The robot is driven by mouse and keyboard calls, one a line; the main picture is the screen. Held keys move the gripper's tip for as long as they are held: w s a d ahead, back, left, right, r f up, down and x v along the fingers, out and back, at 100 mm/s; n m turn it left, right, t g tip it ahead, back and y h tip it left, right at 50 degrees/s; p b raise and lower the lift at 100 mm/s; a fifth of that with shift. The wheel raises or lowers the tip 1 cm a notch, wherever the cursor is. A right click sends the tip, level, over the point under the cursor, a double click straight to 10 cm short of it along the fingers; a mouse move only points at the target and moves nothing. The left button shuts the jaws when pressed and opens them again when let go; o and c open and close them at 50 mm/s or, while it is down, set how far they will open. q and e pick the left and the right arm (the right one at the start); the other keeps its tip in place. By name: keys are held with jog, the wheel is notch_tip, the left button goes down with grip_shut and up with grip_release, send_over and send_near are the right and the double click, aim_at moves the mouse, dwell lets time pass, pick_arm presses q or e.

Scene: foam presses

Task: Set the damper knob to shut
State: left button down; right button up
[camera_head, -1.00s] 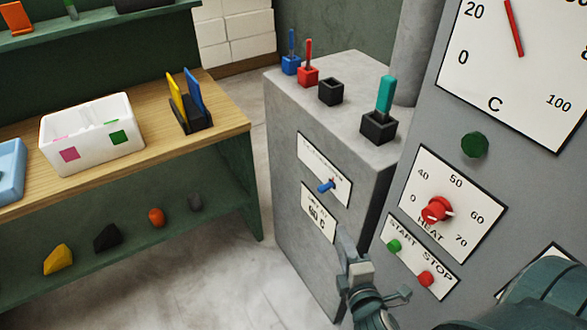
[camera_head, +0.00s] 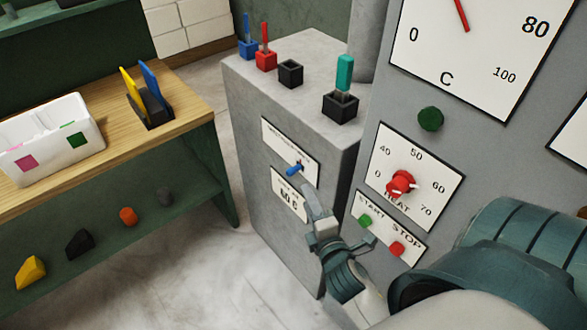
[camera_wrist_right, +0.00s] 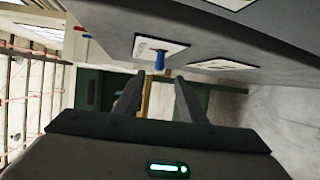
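The damper knob is a small blue lever (camera_head: 294,169) on a white plate (camera_head: 275,140) on the grey cabinet's side. The plate's lettering is too small to read. In the right wrist view the blue knob (camera_wrist_right: 152,56) stands out from its plate, just beyond the fingertips. My right gripper (camera_head: 312,195) is just below and right of the knob in the head view. Its two fingers (camera_wrist_right: 160,82) are apart with nothing between them, and I see no contact with the knob. My left gripper is not in view.
A card reading 60 C (camera_head: 289,196) sits below the knob plate. The red heat knob (camera_head: 401,184), green start button (camera_head: 365,221) and red stop button (camera_head: 397,248) are on the press to the right. Colored tools stand in holders on the cabinet (camera_head: 240,75).

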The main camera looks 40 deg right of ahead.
aim_at(295, 173)
jog(key=p+x, duration=0.3)
jog(key=x, duration=1.1)
jog(key=shift+f, duration=0.1)
grip_shut()
